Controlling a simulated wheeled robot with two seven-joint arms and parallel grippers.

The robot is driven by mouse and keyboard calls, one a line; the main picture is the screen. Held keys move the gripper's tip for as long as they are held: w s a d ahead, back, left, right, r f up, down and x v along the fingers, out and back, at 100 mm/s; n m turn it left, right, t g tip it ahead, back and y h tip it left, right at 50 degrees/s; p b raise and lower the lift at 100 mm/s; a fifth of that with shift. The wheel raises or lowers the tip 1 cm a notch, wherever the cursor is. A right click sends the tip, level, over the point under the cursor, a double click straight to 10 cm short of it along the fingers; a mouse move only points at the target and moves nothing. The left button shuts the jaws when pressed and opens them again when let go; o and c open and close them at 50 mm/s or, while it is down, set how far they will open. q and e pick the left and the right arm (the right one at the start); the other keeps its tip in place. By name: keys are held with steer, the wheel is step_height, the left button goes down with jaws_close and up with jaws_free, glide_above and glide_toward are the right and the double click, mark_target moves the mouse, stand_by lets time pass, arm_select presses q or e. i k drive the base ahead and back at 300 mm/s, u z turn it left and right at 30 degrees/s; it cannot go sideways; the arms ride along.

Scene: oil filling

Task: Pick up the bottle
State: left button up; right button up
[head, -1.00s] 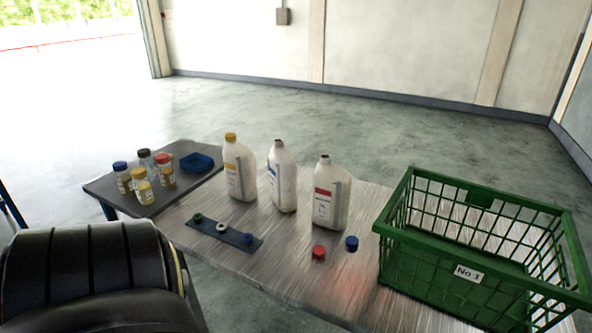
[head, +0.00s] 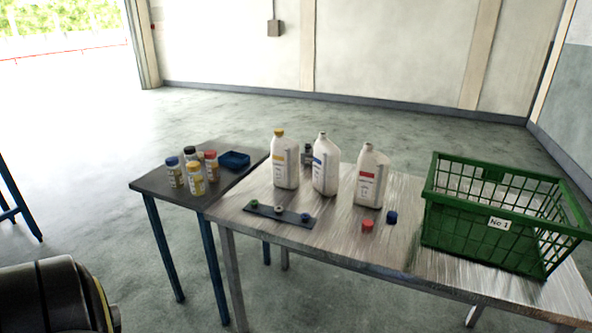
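Three white jugs stand upright in a row on the metal table. The left one has a yellow label and a yellow cap (head: 285,170). The middle one has a blue label and an open neck (head: 325,172). The right one has a red label and an open neck (head: 370,182). Small bottles with coloured caps, such as a yellow-capped one (head: 196,182), stand grouped on the dark side table. Neither gripper is in view. Only a black part of my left arm shows at the lower left.
A blue tray (head: 234,160) sits on the dark table (head: 148,184). A small dark object (head: 308,151) is partly hidden behind the jugs.

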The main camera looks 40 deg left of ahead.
mark_target(327, 157)
steer(key=u, duration=1.7)
